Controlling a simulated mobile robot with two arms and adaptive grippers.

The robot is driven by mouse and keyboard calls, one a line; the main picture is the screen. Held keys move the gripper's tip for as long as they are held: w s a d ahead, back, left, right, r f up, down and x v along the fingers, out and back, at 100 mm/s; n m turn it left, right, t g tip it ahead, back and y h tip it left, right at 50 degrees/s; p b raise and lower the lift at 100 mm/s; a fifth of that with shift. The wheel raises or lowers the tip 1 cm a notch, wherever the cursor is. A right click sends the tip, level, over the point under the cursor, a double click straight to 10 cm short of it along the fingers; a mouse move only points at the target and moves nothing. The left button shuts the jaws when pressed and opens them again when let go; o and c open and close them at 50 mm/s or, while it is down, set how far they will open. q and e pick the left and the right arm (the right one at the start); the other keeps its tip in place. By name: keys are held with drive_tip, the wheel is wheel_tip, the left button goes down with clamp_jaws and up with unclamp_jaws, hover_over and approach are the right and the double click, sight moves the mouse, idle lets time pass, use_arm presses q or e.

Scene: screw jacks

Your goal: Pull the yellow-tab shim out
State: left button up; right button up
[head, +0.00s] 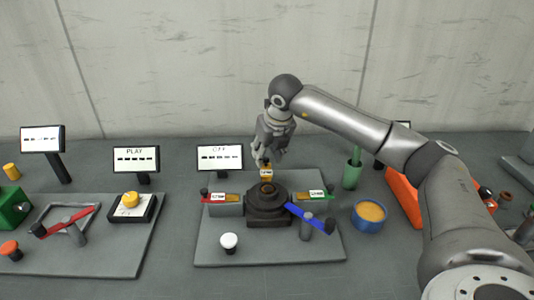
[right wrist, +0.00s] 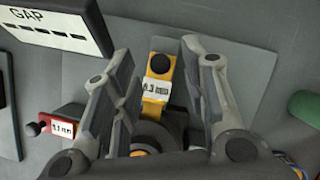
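The yellow-tab shim (head: 266,172) sticks out from the back of the dark screw jack (head: 268,216) on a grey base plate. In the right wrist view, the yellow tab (right wrist: 158,72) carries a white label and lies between the two fingers. My right gripper (head: 268,158) is above and behind the jack, pointing down. In the right wrist view its fingers (right wrist: 160,90) are open, with space on both sides of the tab. Whether the fingertips are level with the tab is unclear. My left gripper is not in view.
A red tab (head: 222,197) and a green tab (head: 315,195) stick out left and right of the jack. A blue lever (head: 308,221) points front right. A GAP display (head: 220,158) stands behind left; a green cylinder (head: 352,171) and blue bowl (head: 369,219) stand right.

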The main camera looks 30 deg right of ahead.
drive_tip(key=shift+w+f, duration=0.2)
drive_tip(key=shift+f, duration=0.35)
clamp_jaws()
